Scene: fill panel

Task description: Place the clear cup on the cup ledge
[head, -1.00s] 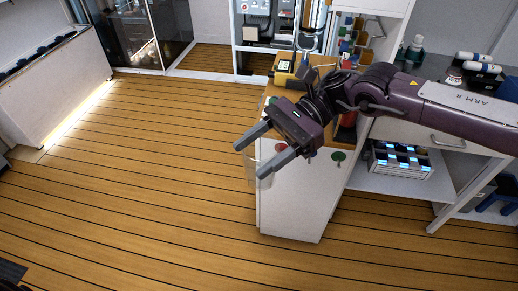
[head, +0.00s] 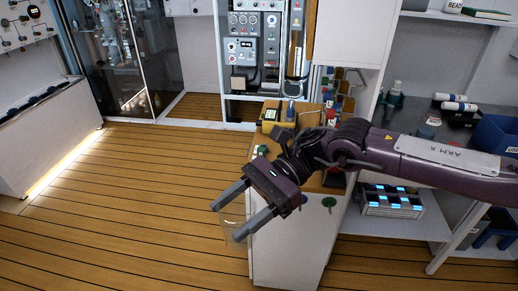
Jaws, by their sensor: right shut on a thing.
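The clear cup (head: 236,233) shows faintly between the fingers of my right gripper (head: 231,217). The gripper is shut on it and holds it in the air over the wooden floor, left of the white cabinet. The cup is see-through, so its outline and tilt are hard to make out. The fill panel (head: 254,50), grey with gauges and a small display, stands in a white frame at the back. I cannot clearly tell the cup ledge at this distance. My left gripper does not show.
The white cabinet (head: 290,245) has a wooden top (head: 262,140) with a yellow device (head: 277,118) on it. Shelves with bottles and a lit crate (head: 392,203) stand at the right. The wooden floor (head: 130,200) at the left is open.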

